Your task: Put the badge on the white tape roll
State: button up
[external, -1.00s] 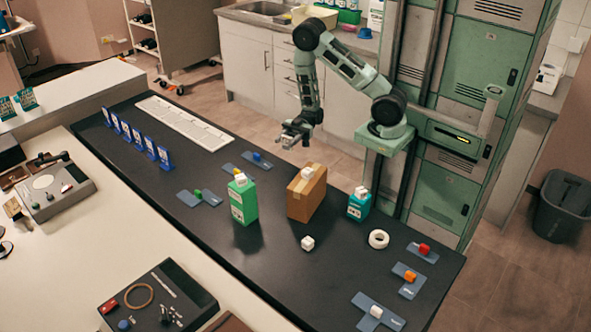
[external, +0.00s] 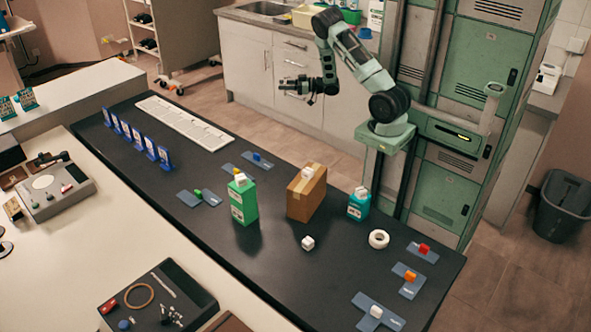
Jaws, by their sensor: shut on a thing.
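The white tape roll (external: 379,239) lies flat near the right end of the black counter, with its dark centre hole showing and nothing seen on it. My gripper (external: 283,87) is up in the air beyond the counter's far side, well away from the roll, its fingers pointing left. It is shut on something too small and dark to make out. Several blue upright cards (external: 137,138) stand in a row at the counter's left; they may be badges, but I cannot tell.
A white cube (external: 308,243) lies in front. Blue mats with coloured blocks (external: 409,281) lie at the right. Black counter (external: 270,275) is bare in front.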

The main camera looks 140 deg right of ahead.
jog(key=s+d+r+m+g+h, duration=0.1)
jog(key=s+r+m+g+h, duration=0.2)
jog(key=s, duration=0.8)
jog(key=s+d+r+m+g+h, duration=0.1)
jog(key=s+r+m+g, duration=0.3)
jog(key=s, duration=0.7)
jog(key=w+a+f+n+t+y, duration=0.2)
jog(key=w+f+n+t, duration=0.1)
jog(key=w, duration=0.8)
jog(key=w+a+f+n+t+y, duration=0.2)
jog(key=w+f+n+t+y, duration=0.15)
jog(key=w, duration=0.65)
jog(key=w+a+f+n+t+y, duration=0.2)
jog(key=w+f+n+t, duration=0.15)
jog(key=w, duration=0.75)
jog(key=w+a+n+t+y+b, duration=0.1)
jog(key=w+a+n+t+y, duration=0.2)
jog(key=w+a+n+y, duration=0.6)
jog(key=w+a+y, duration=0.5)
jog(key=w+a, duration=0.4)
jog(key=a, duration=0.5)
jog(key=shift+w, duration=0.4)
jog(key=shift+d+f, duration=0.1)
jog(key=shift+f, duration=0.05)
jog(key=shift+f, duration=4.8)
